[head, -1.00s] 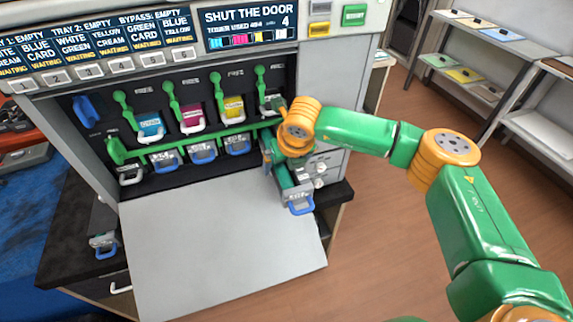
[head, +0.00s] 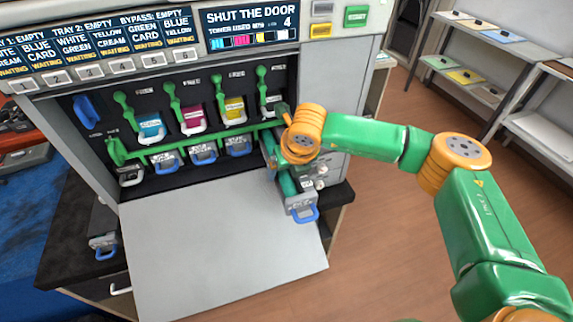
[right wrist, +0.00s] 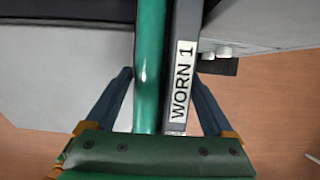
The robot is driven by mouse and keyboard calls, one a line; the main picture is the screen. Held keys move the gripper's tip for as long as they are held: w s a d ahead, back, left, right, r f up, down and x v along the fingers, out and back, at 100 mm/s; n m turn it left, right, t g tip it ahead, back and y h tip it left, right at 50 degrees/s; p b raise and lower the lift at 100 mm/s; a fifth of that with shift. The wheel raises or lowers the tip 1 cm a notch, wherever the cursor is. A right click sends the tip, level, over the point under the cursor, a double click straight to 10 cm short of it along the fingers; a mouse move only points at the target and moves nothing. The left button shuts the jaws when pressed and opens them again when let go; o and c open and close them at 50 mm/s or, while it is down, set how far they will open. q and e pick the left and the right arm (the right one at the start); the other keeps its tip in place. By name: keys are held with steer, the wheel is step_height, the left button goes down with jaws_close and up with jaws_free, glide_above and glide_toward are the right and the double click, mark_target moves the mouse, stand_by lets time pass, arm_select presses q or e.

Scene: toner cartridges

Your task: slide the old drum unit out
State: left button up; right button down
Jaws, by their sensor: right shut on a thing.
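The old drum unit (head: 299,200) is a grey bar with a green drum cylinder and a blue loop handle at its near end. It sticks partly out of the rightmost slot of the printer, over the right edge of the open door. In the right wrist view its label reads "WORN 1" (right wrist: 181,85), beside the green cylinder (right wrist: 150,70). My right gripper (right wrist: 161,76) is shut on the unit, one finger on each side. In the head view the orange wrist hides most of the fingers. My left gripper is not in view.
The grey open door (head: 220,245) lies flat in front of the printer and is bare. Several other units with blue handles (head: 203,153) sit in the slots to the left. Another unit (head: 104,243) lies on the dark stand at left. Shelves (head: 480,75) stand at far right.

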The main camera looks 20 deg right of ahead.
mark_target(303, 207)
steer(key=shift+s, duration=0.45)
steer(key=shift+s+d+r+b, duration=0.1)
steer(key=shift+s+b, duration=0.7)
steer(key=shift+s, duration=1.45)
steer(key=shift+s+d+b, duration=0.1)
steer(key=shift+s+b, duration=0.65)
steer(key=shift+s, duration=1.5)
steer(key=shift+s+r, duration=0.1)
steer(key=shift+s, duration=0.1)
steer(key=shift+s+d+r, duration=0.1)
steer(key=shift+s+r, duration=0.2)
steer(key=shift+s, duration=0.55)
steer(key=shift+s+a+r, duration=0.1)
steer(key=shift+s+r, duration=0.25)
steer(key=shift+s, duration=0.45)
steer(key=shift+s+d+r, duration=0.1)
steer(key=shift+s+r, duration=0.2)
steer(key=shift+s, duration=0.55)
